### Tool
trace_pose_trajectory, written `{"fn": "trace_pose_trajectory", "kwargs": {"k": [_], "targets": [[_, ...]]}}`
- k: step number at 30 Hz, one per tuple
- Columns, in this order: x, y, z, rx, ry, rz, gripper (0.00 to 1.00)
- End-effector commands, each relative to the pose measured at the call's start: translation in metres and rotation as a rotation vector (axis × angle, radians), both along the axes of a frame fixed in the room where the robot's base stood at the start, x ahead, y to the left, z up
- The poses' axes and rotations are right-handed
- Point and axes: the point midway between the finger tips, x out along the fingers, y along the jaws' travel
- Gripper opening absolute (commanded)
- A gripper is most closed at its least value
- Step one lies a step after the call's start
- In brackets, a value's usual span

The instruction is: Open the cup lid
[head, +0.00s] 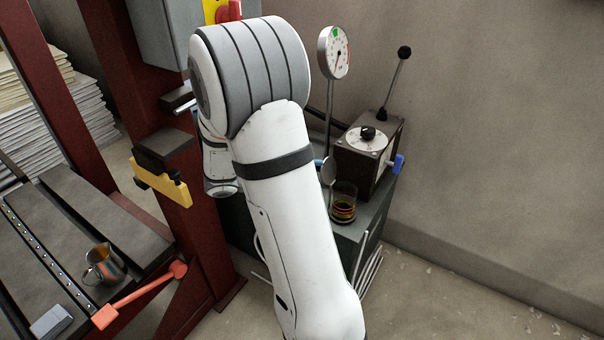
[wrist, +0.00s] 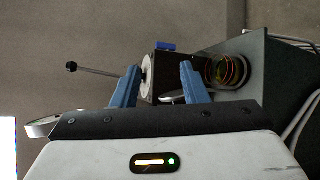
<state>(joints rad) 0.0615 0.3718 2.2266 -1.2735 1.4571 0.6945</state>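A clear glass cup (head: 343,208) with dark, coloured bands stands on a grey-green cabinet top (head: 350,250). It also shows in the wrist view (wrist: 228,70), just right of my right finger. A pale round disc (head: 329,171), which looks like the cup's lid, is tilted up at the cup's left rim. In the wrist view a grey disc edge (wrist: 172,99) shows by the base of my right finger. My gripper (wrist: 160,66) is open, its two blue fingers apart. I cannot tell whether a finger touches the disc. My arm hides most of the gripper in the head view.
A dark box (head: 368,160) with a dial and a lever (head: 396,80) stands behind the cup. A round gauge (head: 334,52) on a post is left of it. A red frame (head: 195,200) and a bench with a metal mug (head: 104,265) are at left.

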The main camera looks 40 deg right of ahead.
Motion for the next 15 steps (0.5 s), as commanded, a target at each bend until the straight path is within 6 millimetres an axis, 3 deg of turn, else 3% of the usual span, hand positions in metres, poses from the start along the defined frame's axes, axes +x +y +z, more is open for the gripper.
{"fn": "trace_pose_trajectory", "kwargs": {"k": [1, 6, 10, 15], "targets": [[0.016, -0.008, -0.034, -0.077, 0.019, 0.038, 0.40], [0.060, -0.020, -0.074, -0.274, 0.015, 0.176, 0.40], [0.080, -0.022, -0.091, -0.348, 0.002, 0.247, 0.40], [0.087, -0.032, -0.094, -0.376, -0.006, 0.273, 0.40]]}}
